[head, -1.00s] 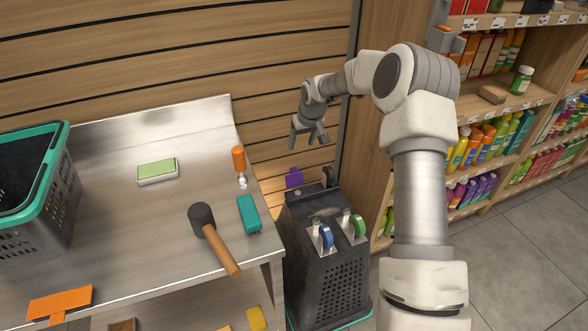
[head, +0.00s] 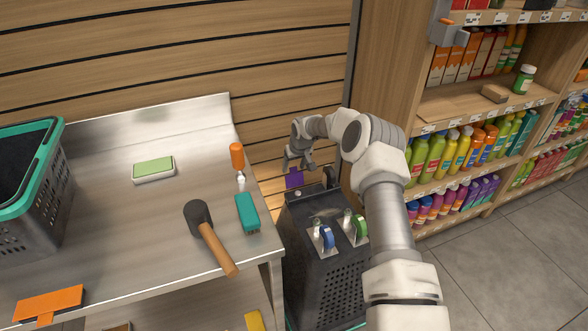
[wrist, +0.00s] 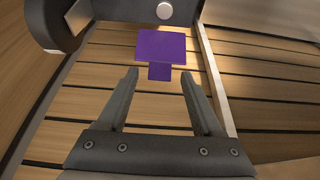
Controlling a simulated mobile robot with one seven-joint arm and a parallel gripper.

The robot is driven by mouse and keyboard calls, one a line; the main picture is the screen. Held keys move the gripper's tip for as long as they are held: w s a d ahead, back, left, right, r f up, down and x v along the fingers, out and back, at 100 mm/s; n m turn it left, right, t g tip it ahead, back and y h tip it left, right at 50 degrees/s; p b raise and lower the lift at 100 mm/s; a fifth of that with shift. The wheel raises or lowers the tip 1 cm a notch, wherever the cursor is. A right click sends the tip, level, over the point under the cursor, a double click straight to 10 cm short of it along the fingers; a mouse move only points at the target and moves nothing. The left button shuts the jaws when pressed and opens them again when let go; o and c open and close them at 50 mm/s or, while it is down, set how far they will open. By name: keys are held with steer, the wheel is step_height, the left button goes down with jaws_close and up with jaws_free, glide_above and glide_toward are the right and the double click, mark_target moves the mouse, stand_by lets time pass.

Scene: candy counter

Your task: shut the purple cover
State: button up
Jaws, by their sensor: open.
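The purple cover (head: 294,179) is a small flat flap standing raised at the back left edge of a dark perforated unit (head: 326,280). In the wrist view the cover (wrist: 161,46) shows as a wide plate with a narrow tab below it, just beyond the fingertips. My gripper (head: 299,164) is at the cover's far side in the head view, close above it. In the wrist view my gripper (wrist: 158,74) is open and empty, its fingers on either side of the tab's line. I cannot tell whether it touches the cover.
The unit's top carries a blue handle (head: 327,238) and a green handle (head: 360,226). A black round part (head: 328,177) stands right of the cover. The steel counter (head: 110,222) is on the left, holding a mallet (head: 211,240) and brushes. Shelves stand on the right; the slatted wall is behind.

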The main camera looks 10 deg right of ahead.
steer(key=shift+w+f, duration=0.1)
steer(key=shift+f, duration=0.2)
steer(key=shift+c, duration=0.3)
jaws_close()
stand_by(1.0)
